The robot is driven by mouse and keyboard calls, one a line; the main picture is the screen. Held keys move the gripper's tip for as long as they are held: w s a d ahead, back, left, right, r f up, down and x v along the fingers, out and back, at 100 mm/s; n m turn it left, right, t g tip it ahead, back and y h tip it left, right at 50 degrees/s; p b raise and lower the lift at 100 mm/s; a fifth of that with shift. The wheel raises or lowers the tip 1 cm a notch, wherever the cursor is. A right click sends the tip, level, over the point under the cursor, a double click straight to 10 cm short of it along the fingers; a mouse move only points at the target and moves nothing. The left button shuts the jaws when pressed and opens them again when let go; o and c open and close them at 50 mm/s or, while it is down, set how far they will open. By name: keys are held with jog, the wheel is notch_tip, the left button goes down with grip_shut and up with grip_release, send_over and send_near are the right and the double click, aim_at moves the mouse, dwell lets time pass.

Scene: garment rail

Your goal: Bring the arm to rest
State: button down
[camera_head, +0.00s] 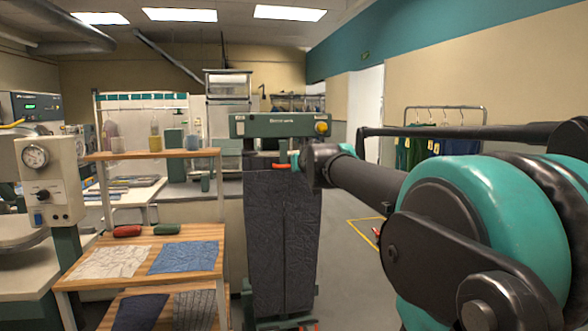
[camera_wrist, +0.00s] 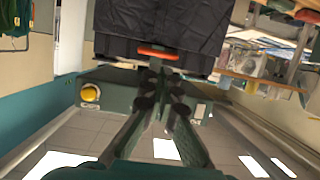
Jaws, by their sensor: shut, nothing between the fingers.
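My gripper (camera_wrist: 160,74) shows in the wrist view with its two fingers close together and nothing held. Its tips are close to the red bar in the picture; I cannot tell whether they touch it. In the head view my arm comes in from the right, and my gripper (camera_head: 296,161) is small and partly hidden at its far end, in front of the green machine head. A dark garment (camera_head: 282,240), like trousers, hangs below that head, with a red bar (camera_head: 281,166) at its top. The garment (camera_wrist: 175,28) fills the top of the upside-down wrist view.
The green machine head (camera_head: 280,125) has a yellow knob. A wooden shelf unit (camera_head: 150,240) with folded cloths stands close on the left. A gauge box (camera_head: 50,180) is at far left. A garment rail (camera_head: 445,108) is at back right. Open floor (camera_head: 350,270) lies right of the garment.

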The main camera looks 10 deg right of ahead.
jog(key=shift+s+r, duration=0.1)
jog(key=shift+s, duration=0.25)
jog(key=s+a+f+g, duration=0.15)
jog(key=s+f, duration=0.25)
jog(key=f, duration=0.4)
jog(key=s+a+f+g+y, duration=0.1)
jog(key=s+f+g, duration=0.15)
jog(key=f, duration=0.55)
jog(key=s+a+f+g, duration=0.1)
jog(key=s+f, duration=0.4)
jog(key=f, duration=0.3)
jog(key=s+f+g+h, duration=0.1)
jog(key=s+f+g, duration=0.4)
jog(key=s+f, duration=1.4)
jog(key=shift+s+d+f, duration=0.35)
jog(key=shift+s, duration=0.15)
